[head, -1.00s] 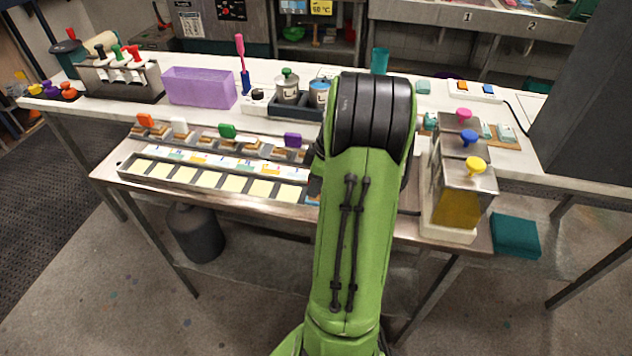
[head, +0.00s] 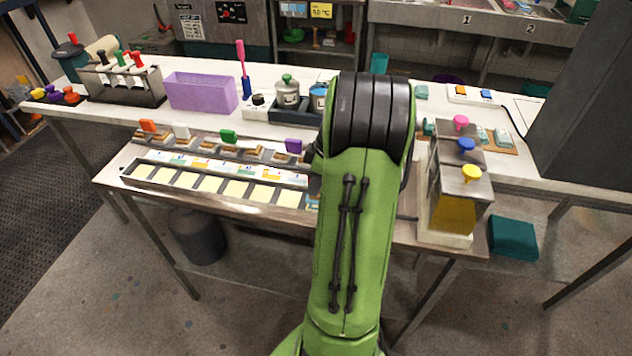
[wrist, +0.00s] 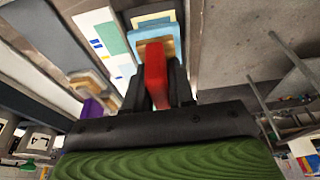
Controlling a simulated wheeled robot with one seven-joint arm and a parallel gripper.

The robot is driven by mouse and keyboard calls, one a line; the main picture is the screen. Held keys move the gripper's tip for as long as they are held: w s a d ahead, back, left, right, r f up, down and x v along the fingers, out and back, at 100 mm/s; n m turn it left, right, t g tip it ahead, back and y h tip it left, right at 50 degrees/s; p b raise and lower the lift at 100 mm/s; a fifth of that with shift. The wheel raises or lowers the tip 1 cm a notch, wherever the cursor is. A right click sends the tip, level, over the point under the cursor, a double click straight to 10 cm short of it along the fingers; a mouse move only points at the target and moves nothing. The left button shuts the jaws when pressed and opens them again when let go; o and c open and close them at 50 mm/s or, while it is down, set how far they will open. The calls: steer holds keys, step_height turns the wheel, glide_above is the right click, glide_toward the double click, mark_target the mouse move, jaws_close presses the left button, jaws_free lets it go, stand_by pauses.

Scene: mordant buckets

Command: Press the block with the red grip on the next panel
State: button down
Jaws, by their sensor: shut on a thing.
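My gripper (wrist: 160,88) is shut on the upright red grip (wrist: 155,72) of a block, seen in the wrist view. The block's tan and light-blue base (wrist: 158,42) shows just past the fingers. A pale panel with a dark edge (wrist: 152,17) lies just beyond it; I cannot tell whether block and panel touch. In the head view my arm hides the gripper and the held block. A row of cream panels (head: 209,184) lies in a long tray along the front of the low table, its right end hidden by my arm.
Blocks with orange (head: 147,125), white (head: 181,131), green (head: 228,135) and purple (head: 293,146) grips stand in a row behind the panels. A metal box with pink, blue and yellow knobs (head: 455,205) stands right of my arm. A purple bin (head: 200,93) is behind.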

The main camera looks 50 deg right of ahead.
steer(key=shift+r+p, duration=1.65)
steer(key=shift+r, duration=0.65)
